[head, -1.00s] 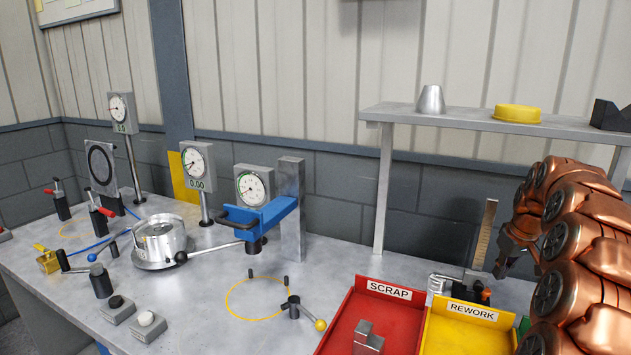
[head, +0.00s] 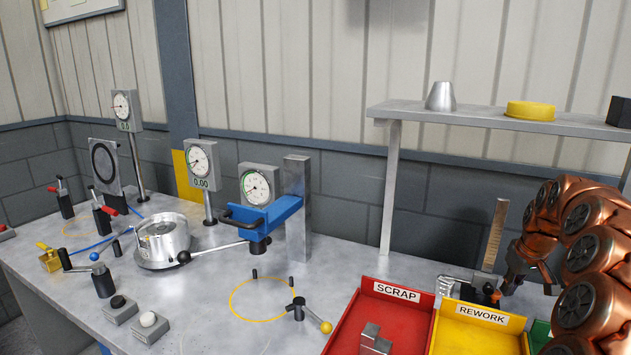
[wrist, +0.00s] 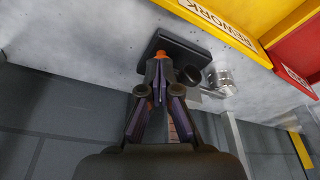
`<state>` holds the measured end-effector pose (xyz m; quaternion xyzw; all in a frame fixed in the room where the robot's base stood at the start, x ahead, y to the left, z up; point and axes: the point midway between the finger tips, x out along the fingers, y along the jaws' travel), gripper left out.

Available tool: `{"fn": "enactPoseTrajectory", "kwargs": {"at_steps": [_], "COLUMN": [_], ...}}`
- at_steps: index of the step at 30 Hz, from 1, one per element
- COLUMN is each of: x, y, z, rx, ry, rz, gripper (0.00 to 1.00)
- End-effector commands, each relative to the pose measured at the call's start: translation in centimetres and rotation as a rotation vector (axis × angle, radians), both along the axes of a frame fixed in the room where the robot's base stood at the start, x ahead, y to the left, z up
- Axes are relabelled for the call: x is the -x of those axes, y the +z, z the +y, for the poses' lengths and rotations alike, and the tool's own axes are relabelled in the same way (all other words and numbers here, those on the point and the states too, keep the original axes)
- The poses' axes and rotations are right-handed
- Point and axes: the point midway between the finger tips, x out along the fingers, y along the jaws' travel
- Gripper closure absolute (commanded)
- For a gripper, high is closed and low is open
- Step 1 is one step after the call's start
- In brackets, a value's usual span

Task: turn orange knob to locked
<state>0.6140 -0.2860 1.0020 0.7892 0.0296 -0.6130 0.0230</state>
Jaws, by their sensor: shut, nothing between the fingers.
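An orange knob (wrist: 161,54) shows just beyond my fingertips in the wrist view, against a dark block (wrist: 182,47). My gripper (wrist: 159,90) is shut with nothing held. Its tips overlap the lower part of the knob in the picture, and I cannot tell whether they touch. In the head view my gripper (head: 510,286) is low beside the small dark fixture behind the yellow bin. A little orange (head: 487,289) shows on this fixture. The knob's marks and its setting cannot be read.
A metal cylinder (wrist: 222,80) and a dark round part stand beside the block. An upright scale (head: 496,235) rises at the fixture. The red SCRAP bin (head: 398,291) and yellow REWORK bin (head: 482,316) are in front. A shelf (head: 480,116) stands behind.

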Motion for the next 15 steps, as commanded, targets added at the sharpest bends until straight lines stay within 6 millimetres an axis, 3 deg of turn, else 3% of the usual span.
{"fn": "enactPoseTrajectory", "kwargs": {"at_steps": [6,15], "x": [0.1,0.1], "y": [-2.7,-3.4], "z": [0.0,-0.1], "rx": [-0.001,0.000], "ry": [-0.001,-0.002], "rz": [0.002,0.001], "gripper": [1.00,1.00]}}
